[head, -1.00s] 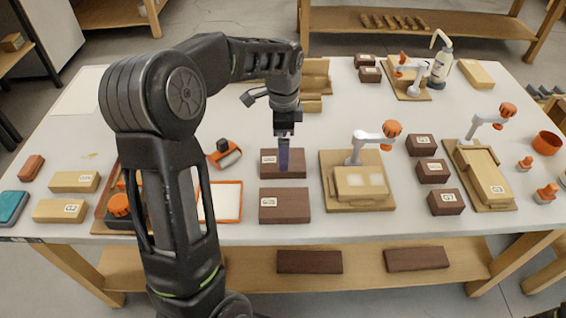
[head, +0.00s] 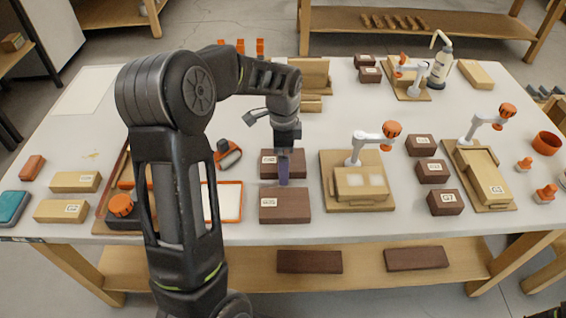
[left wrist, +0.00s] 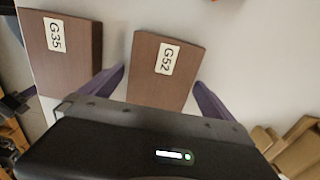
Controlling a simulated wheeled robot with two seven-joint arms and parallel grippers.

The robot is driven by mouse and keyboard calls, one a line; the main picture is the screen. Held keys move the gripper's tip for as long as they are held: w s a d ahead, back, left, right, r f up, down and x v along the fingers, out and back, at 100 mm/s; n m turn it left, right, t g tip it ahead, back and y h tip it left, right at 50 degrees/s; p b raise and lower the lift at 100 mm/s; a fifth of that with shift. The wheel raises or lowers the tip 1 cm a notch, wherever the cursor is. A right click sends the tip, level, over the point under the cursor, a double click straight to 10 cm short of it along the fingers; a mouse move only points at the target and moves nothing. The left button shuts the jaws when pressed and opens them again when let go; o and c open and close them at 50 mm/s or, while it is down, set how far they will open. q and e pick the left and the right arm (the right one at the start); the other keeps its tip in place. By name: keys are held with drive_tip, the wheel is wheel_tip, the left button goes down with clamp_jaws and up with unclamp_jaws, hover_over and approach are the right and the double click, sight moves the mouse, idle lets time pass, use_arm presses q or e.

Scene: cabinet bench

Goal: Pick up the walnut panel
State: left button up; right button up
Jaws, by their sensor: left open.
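Two dark brown walnut panels lie one behind the other on the bench, a rear one (head: 298,163) and a front one (head: 285,206). My left gripper (head: 284,182) points down at the rear panel, its fingers covering part of it in the head view. In the left wrist view the panel labelled G52 (left wrist: 165,85) lies between the open, purple fingers (left wrist: 159,77), with nothing gripped. The panel labelled G35 (left wrist: 75,75) lies apart to the left. Contact between fingers and panel cannot be told. My right gripper is not in view.
A wooden fixture with a white-and-orange clamp (head: 358,183) stands close right of the panels. An orange-framed white tray (head: 222,203) lies to the left. Several small dark blocks (head: 433,171) stand further right. More dark panels (head: 310,261) lie on the lower shelf.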

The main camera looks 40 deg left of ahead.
use_arm(q)
drive_tip(key=shift+c, duration=0.2)
drive_tip(key=c, duration=1.5)
drive_tip(key=shift+r, duration=0.15)
wheel_tip(320, 180, up, 10)
drive_tip(key=shift+f, duration=0.1)
idle(0.4)
